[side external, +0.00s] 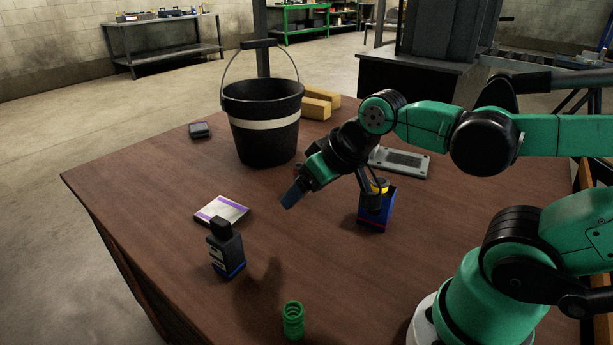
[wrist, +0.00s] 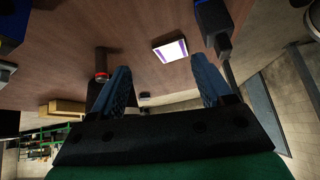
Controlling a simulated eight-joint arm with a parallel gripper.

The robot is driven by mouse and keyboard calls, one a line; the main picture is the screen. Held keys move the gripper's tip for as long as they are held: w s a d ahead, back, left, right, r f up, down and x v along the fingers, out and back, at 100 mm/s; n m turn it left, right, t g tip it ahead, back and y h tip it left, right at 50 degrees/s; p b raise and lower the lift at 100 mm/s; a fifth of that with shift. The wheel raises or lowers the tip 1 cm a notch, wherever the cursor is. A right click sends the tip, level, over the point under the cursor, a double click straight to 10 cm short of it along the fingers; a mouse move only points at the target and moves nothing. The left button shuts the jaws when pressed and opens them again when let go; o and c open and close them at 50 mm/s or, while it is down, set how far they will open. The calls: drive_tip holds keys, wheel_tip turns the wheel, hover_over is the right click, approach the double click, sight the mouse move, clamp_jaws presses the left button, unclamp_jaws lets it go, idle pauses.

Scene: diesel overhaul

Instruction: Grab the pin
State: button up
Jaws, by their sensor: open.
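I cannot pick out a clear pin in either view. A small upright dark cylinder with a red end (wrist: 101,66) stands on the table in the wrist view, left of my fingers; I cannot tell whether it is the pin. In the side view, a bit of something reddish shows just behind my gripper (side external: 292,195), mostly hidden by it. My gripper is tilted down above the middle of the table, with blue fingers. In the wrist view my gripper (wrist: 163,82) has its fingers spread wide with nothing between them.
On the table (side external: 160,180) are a black bucket (side external: 262,142), yellow blocks (side external: 318,102), a white-purple box (side external: 221,210), a dark bottle (side external: 226,250), a green spring (side external: 293,322), a blue box (side external: 376,208), a grey plate (side external: 400,160) and a small dark box (side external: 200,130).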

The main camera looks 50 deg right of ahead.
drive_tip(key=w+d+m+y, duration=0.2)
drive_tip(key=w+d+m, duration=0.15)
drive_tip(key=m, duration=0.45)
drive_tip(key=m+t+y, duration=0.4)
drive_tip(key=m, duration=1.6)
approach(298, 165)
drive_tip(key=x, duration=0.5)
drive_tip(key=shift+s+a+f, duration=0.25)
drive_tip(key=shift+f, duration=0.1)
drive_tip(key=shift+s+d+f+m+t, duration=0.1)
drive_tip(key=shift+d+f+m+t, duration=0.15)
drive_tip(key=shift+m+t, duration=0.2)
drive_tip(key=shift+d+m, duration=0.1)
drive_tip(key=shift+m, duration=0.15)
drive_tip(key=shift+w+f, duration=0.25)
drive_tip(key=shift+w, duration=0.15)
drive_tip(key=shift+a+x, duration=0.2)
drive_tip(key=shift+x, duration=2.1)
drive_tip(key=shift+r, duration=0.1)
clamp_jaws()
